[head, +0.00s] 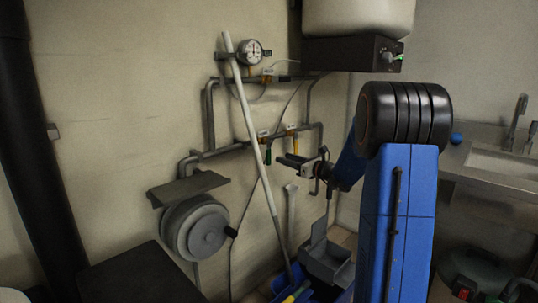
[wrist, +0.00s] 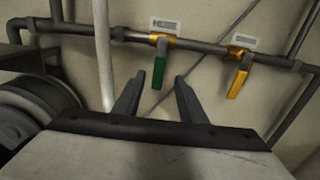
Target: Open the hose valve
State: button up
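Two lever valves sit side by side on the lower wall pipe. One has a green handle (head: 268,157), which also shows in the wrist view (wrist: 158,73). The other has a yellow handle (head: 295,146), to the right in the wrist view (wrist: 238,82). Both handles hang down, across the pipe. Small labels above them (wrist: 163,25) (wrist: 244,40) are too blurred to read, so I cannot tell which is the hose valve. My gripper (head: 288,160) is open and empty, and its fingers (wrist: 157,77) point at the wall with the green handle seen between their tips; no contact is visible.
A white pole (head: 247,110) leans diagonally in front of the pipes, left of the green handle. A hose reel (head: 195,230) hangs lower left under a dark shelf (head: 188,187). A gauge (head: 250,52) is above. A grey bin (head: 328,262) stands below. A sink (head: 505,160) is at right.

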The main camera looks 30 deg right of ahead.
aim_at(270, 153)
jog(key=x, duration=1)
jog(key=shift+w+a, duration=0.15)
jog(key=shift+w, duration=0.1)
grip_shut()
